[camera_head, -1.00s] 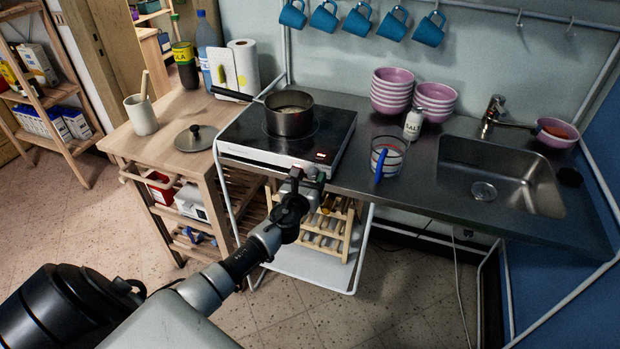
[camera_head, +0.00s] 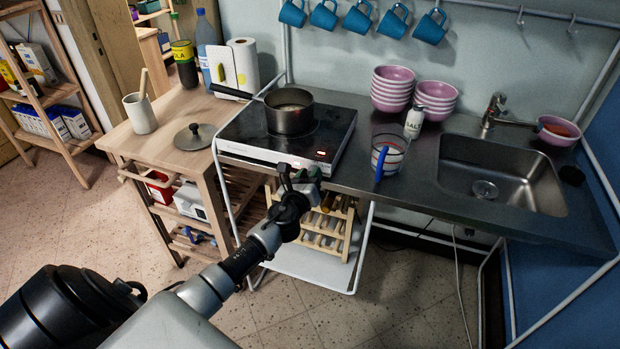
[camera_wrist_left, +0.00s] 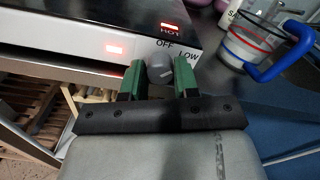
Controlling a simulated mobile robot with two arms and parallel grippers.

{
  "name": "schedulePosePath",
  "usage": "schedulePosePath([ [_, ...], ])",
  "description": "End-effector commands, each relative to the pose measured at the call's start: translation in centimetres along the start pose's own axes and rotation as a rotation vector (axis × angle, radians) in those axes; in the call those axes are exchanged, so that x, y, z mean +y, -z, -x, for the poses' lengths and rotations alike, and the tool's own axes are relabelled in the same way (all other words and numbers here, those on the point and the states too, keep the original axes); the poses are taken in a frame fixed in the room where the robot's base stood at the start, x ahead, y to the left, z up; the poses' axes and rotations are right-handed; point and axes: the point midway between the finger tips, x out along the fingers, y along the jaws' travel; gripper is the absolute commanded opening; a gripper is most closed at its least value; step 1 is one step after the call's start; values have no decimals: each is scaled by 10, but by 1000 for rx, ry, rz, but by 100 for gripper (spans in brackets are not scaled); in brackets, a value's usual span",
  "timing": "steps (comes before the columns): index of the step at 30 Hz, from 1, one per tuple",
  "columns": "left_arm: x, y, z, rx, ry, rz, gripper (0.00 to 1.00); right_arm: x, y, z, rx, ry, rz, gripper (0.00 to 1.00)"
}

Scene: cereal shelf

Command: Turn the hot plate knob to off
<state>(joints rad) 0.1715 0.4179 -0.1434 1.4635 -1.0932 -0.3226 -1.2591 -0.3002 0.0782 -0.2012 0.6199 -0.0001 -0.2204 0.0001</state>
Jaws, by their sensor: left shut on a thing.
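The hot plate (camera_head: 262,152) sits on the counter with a dark pot (camera_head: 290,112) on it. In the left wrist view, its grey knob (camera_wrist_left: 160,69) is on the white front panel (camera_wrist_left: 60,40), near the printed words OFF and LOW. A pale mark shows on the knob, but I cannot tell exactly which setting it points to. A red light above HOT and another red light are lit. My left gripper (camera_wrist_left: 160,78) is shut on the knob, with a green finger on each side. In the head view, the gripper (camera_head: 299,177) hides the knob. My right gripper is not in view.
A glass measuring cup with a blue handle (camera_head: 380,164) stands just right of the hot plate. A salt shaker (camera_head: 413,123), pink bowls (camera_head: 391,92) and the sink (camera_head: 500,170) are farther right. A pot lid (camera_head: 194,137) lies on the wooden cart at left.

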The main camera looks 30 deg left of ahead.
Motion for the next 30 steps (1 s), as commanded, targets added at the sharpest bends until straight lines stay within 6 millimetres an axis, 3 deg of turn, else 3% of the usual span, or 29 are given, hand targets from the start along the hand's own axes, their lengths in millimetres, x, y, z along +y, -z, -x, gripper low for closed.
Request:
schedulePosePath([
  [18, 2, 1, 0, -1, -1, 556, 6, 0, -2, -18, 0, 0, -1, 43],
  [30, 2, 0, 0, -1, 0, 747, 6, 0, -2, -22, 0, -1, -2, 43],
])
